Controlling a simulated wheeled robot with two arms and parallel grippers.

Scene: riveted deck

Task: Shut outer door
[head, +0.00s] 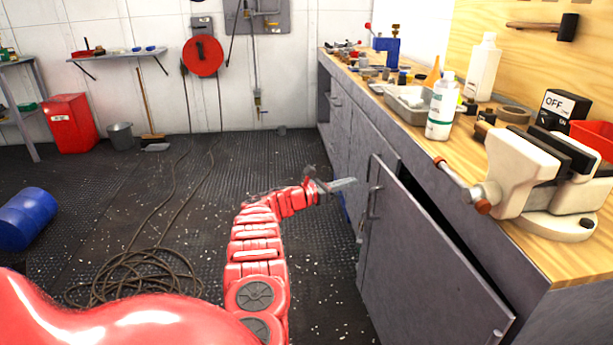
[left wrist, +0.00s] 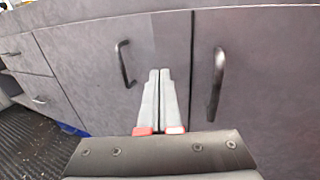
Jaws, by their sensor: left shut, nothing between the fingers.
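The outer door (head: 420,265) is a grey cabinet door under the workbench. It stands partly open, with a dark gap along its top and far right side. Its dark bar handle (head: 374,201) is near its left edge. My left gripper (head: 350,182) is to the left of this handle, apart from it. In the left wrist view the shut, empty fingers (left wrist: 160,74) point between two upright handles: the left door's handle (left wrist: 124,64) and the right door's handle (left wrist: 216,82). Whether the fingertips touch a door cannot be told. My right gripper is not in view.
The wooden workbench top (head: 545,215) carries a vise (head: 530,180), white bottles and a grey tray (head: 405,105). A coiled hose (head: 130,275) lies on the dark floor. A blue barrel (head: 28,218) is at left. The floor beyond my left arm is largely clear.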

